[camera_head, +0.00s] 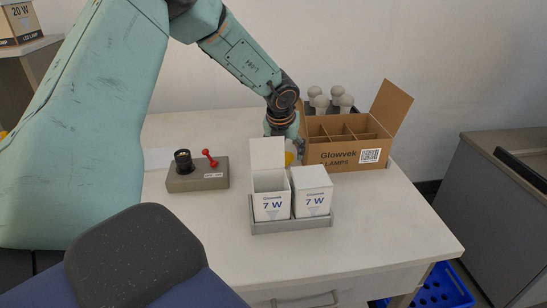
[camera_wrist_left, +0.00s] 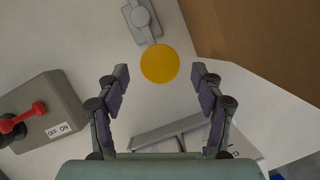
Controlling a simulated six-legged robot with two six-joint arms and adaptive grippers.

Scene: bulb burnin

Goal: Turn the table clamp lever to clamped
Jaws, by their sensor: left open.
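The table clamp lever shows in the left wrist view as a grey arm on a grey base (camera_wrist_left: 142,18), with a round yellow knob (camera_wrist_left: 160,63) at its near end. In the head view only a bit of yellow (camera_head: 290,158) shows behind the white cartons. My left gripper (camera_wrist_left: 160,74) is open and empty, its two fingers on either side of the knob in the picture, with clear gaps. In the head view the left gripper (camera_head: 297,146) hangs low over the table, its fingers partly hidden. My right gripper is in neither view.
A grey switch box (camera_head: 198,181) with a red lever (camera_head: 209,158) stands left on the table. White 7 W cartons (camera_head: 311,191) stand in a grey tray (camera_head: 292,226) in front. An open cardboard lamp box (camera_head: 345,155) is close right of the gripper. The front left tabletop is clear.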

